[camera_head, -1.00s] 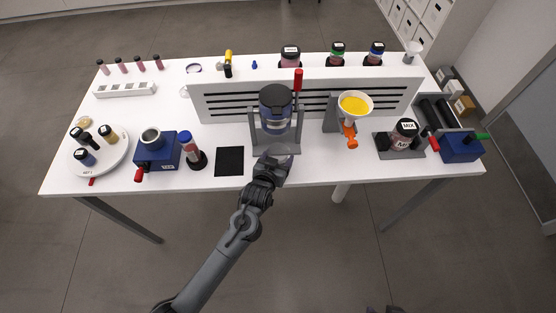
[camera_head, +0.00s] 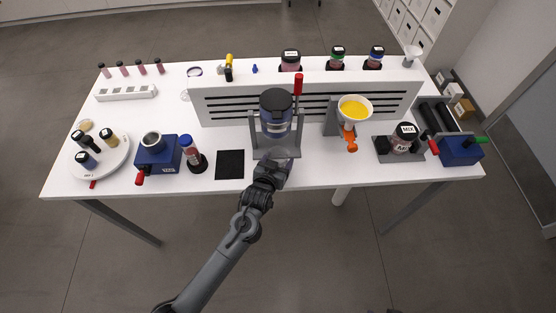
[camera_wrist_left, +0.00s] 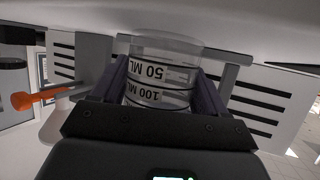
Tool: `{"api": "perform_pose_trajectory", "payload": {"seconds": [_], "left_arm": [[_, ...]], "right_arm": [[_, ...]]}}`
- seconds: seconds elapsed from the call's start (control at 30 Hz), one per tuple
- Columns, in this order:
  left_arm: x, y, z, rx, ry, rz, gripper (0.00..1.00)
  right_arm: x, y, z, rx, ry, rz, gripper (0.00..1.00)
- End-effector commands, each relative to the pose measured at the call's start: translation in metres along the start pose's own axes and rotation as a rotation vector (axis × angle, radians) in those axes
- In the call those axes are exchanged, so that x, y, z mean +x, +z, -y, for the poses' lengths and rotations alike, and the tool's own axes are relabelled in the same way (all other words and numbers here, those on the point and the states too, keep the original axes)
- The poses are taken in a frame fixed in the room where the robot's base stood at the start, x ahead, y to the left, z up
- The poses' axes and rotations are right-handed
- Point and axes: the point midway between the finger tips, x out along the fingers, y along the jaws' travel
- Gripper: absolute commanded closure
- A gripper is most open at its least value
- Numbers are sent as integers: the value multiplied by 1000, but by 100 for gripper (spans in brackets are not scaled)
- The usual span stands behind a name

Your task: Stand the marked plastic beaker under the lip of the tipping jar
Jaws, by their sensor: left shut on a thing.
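The marked plastic beaker (camera_wrist_left: 160,72) is clear, with black 50 ML and 100 ML bands. The left wrist view is upside down, and the beaker looks upright in it. My left gripper (camera_head: 274,170) is shut on the beaker, with a finger on each side. The tipping jar (camera_head: 276,112) has a dark lid and hangs in a grey stand (camera_head: 254,140) with a red-topped lever. My gripper is at the front of this stand, below the jar. The arm mostly hides the beaker in the head view. I cannot tell whether its base touches the table or stand.
A slotted grey panel (camera_head: 220,108) stands behind the jar. A yellow-filled funnel (camera_head: 355,108) with an orange valve is to the right. A black mat (camera_head: 230,165), a red-banded bottle (camera_head: 193,155) and a blue device (camera_head: 158,155) are to the left.

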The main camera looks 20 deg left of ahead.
Motion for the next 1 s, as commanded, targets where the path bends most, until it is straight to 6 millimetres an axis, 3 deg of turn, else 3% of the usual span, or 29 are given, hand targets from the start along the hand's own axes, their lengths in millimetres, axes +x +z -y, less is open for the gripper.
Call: {"api": "perform_pose_trajectory", "payload": {"seconds": [0.17,0.2,0.33,0.67,1.0], "left_arm": [[0,0,0,0,0,0,55],[0,0,0,0,0,0,20],[0,0,0,0,0,0,0],[-4,0,0,0,0,0,0],[-51,1,0,0,0,1,0]], "right_arm": [[0,0,0,2,-2,0,57],[0,0,0,2,-2,0,57],[0,0,0,2,-1,0,57],[0,0,-1,-3,2,1,57],[-6,-1,-2,-8,6,2,57]]}}
